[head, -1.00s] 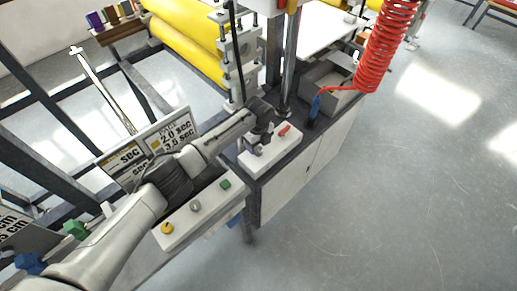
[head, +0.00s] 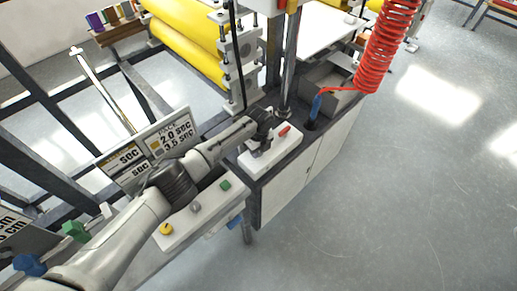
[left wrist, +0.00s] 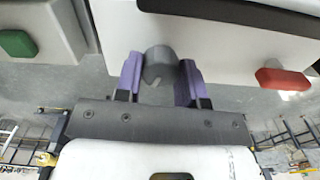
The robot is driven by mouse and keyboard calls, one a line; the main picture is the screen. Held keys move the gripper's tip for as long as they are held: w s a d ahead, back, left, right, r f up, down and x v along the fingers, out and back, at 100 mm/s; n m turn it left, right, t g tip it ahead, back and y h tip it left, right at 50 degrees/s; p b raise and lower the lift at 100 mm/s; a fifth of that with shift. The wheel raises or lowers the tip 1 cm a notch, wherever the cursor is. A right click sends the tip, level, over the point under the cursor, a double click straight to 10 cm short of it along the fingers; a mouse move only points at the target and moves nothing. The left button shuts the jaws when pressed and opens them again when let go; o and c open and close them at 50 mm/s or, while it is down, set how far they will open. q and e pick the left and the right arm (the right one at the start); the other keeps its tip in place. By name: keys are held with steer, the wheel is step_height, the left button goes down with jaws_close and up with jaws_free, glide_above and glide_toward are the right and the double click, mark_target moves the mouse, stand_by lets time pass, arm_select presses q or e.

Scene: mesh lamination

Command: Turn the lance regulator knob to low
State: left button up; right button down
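The grey round knob (left wrist: 160,66) is on the white regulator box (head: 284,147), which also carries a red handle (head: 284,131). The handle shows at the right in the left wrist view (left wrist: 283,79). My left gripper (left wrist: 161,78) has purple finger pads on both sides of the knob, which appear to touch it. In the head view, my left gripper (head: 262,139) is over the left part of the box and hides the knob. A small notch shows at the knob's lower edge; its setting cannot be read. My right gripper is not in view.
A white control box (head: 181,231) with yellow, grey and green controls lies under my left forearm. A sign with times (head: 172,141) stands behind it. Vertical posts and yellow rollers (head: 190,45) are behind. A red coiled hose (head: 388,48) hangs at right. The floor at right is clear.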

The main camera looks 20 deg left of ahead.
arm_select(q)
steer(key=c, duration=0.4)
